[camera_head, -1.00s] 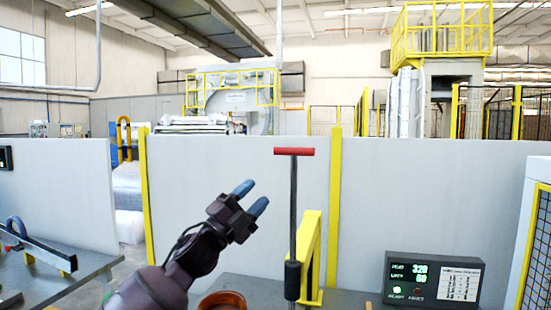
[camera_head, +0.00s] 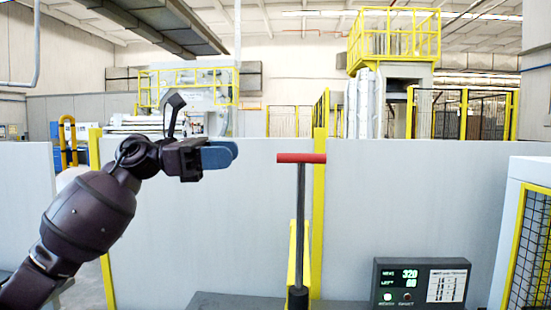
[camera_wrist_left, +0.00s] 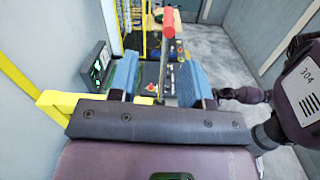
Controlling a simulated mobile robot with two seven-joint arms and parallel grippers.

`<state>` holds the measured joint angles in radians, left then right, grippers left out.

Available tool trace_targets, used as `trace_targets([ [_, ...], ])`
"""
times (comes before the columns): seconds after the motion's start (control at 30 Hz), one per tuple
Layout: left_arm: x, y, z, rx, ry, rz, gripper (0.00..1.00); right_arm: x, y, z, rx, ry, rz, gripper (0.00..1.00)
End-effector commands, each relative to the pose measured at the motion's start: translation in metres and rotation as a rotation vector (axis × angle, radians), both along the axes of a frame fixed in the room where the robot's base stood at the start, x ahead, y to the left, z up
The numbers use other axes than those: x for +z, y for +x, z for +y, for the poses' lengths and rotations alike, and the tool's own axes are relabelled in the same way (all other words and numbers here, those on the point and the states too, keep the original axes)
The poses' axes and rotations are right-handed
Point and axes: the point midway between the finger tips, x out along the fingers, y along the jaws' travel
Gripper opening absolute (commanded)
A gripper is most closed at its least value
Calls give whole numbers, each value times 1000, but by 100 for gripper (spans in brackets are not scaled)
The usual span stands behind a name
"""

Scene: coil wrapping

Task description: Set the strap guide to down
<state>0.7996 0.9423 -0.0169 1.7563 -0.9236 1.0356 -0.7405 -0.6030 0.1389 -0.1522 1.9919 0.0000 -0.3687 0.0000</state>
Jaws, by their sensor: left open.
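The strap guide, as I take it, is the upright dark post with a red crossbar handle (camera_head: 301,158) beside a yellow bracket. In the head view my left gripper (camera_head: 232,153) is level with the handle, to its left and apart from it in the picture. In the left wrist view my left gripper (camera_wrist_left: 158,62) is open, its two blue fingers spread. The red handle (camera_wrist_left: 168,24) and its rod appear ahead, in line with the gap between them. My right arm (camera_wrist_left: 250,96) shows at the right of the wrist view; its end is too unclear to read.
A dark control box (camera_head: 420,284) with green digits stands right of the post. A grey partition (camera_head: 420,200) with yellow posts runs behind. A white cabinet (camera_head: 505,230) with yellow-framed mesh stands at the far right. Space between left gripper and handle looks clear.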

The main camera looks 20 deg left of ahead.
Motion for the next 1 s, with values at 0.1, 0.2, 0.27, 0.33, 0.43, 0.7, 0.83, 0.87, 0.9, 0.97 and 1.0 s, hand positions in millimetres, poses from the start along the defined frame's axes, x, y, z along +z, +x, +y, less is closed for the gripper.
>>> trace_targets([
  [0.1,-7,-5,-2,-27,58,-46,44,0,-1,0,-2,1,3,0],
  [0.2,-7,-4,-5,-28,61,-62,44,0,-3,-3,-2,-5,6,0],
  [0.27,-6,-3,-10,-28,60,-63,44,1,-4,-5,-2,-9,8,0],
  [0.33,-6,-1,-18,-29,58,-63,44,3,-4,-6,-1,-12,8,0],
  [0.43,-5,1,-34,-30,58,-64,44,8,-3,-5,1,-11,5,0],
  [0.7,-4,10,-79,-29,57,-62,44,23,3,-3,4,-8,-9,0],
  [0.83,-5,14,-94,-28,57,-61,44,29,6,-1,2,-3,-16,0],
  [0.87,-5,15,-97,-27,56,-61,44,30,7,0,2,-2,-17,0],
  [0.9,-5,15,-100,-27,56,-60,44,31,7,0,1,0,-18,0],
  [0.97,-6,16,-104,-28,56,-60,44,31,7,1,0,2,-18,0],
  [1.0,-6,16,-105,-28,56,-60,44,31,7,1,0,2,-18,0],
])
